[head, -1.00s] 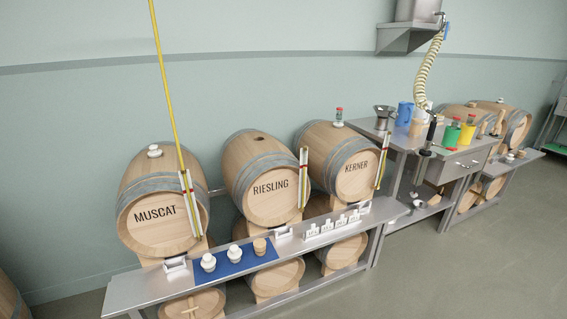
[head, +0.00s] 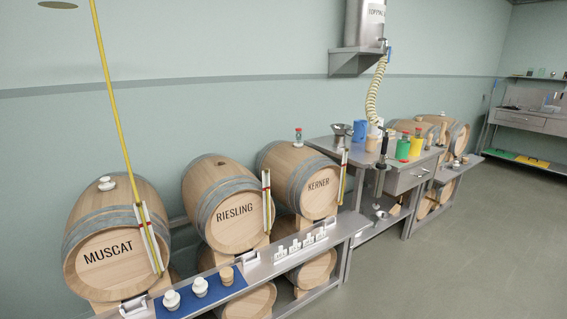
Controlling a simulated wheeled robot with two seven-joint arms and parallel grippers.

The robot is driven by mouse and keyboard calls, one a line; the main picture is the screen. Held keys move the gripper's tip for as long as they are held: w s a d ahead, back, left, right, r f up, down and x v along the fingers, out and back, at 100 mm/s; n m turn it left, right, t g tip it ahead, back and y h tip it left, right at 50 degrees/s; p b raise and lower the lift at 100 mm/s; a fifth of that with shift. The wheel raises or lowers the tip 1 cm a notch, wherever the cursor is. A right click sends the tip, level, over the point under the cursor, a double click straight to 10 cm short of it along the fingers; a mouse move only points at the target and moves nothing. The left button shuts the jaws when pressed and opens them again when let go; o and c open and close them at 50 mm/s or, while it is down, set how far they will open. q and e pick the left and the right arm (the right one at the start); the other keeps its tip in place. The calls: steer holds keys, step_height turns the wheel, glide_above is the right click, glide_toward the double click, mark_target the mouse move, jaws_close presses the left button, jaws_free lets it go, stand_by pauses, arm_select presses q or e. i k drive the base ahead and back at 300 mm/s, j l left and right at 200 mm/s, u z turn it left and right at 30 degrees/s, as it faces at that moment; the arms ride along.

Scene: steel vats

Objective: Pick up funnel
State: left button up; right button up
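A steel funnel (head: 340,132) stands on the left end of the steel work table (head: 372,163), beside a blue jug (head: 361,131). A second metal funnel-like piece (head: 381,211) sits lower down, on the shelf under that table; it is too small to tell exactly what it is. Neither of my grippers shows in the head view.
Barrels marked MUSCAT (head: 112,245), RIESLING (head: 228,205) and KERNER (head: 300,180) stand left of the table, behind a low steel bench (head: 262,270). Green (head: 403,149) and yellow (head: 417,146) containers crowd the table top. Open floor (head: 470,250) lies in front.

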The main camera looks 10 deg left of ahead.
mark_target(342, 136)
steer(key=i+l+u, duration=0.1)
steer(key=i+l, duration=0.15)
steer(key=i+l+u, duration=0.1)
steer(key=i+l, duration=0.15)
steer(key=l, duration=0.25)
steer(key=i+l, duration=0.25)
steer(key=l, duration=0.15)
steer(key=i+l+u, duration=0.15)
steer(key=i+l, duration=0.1)
steer(key=l, duration=0.1)
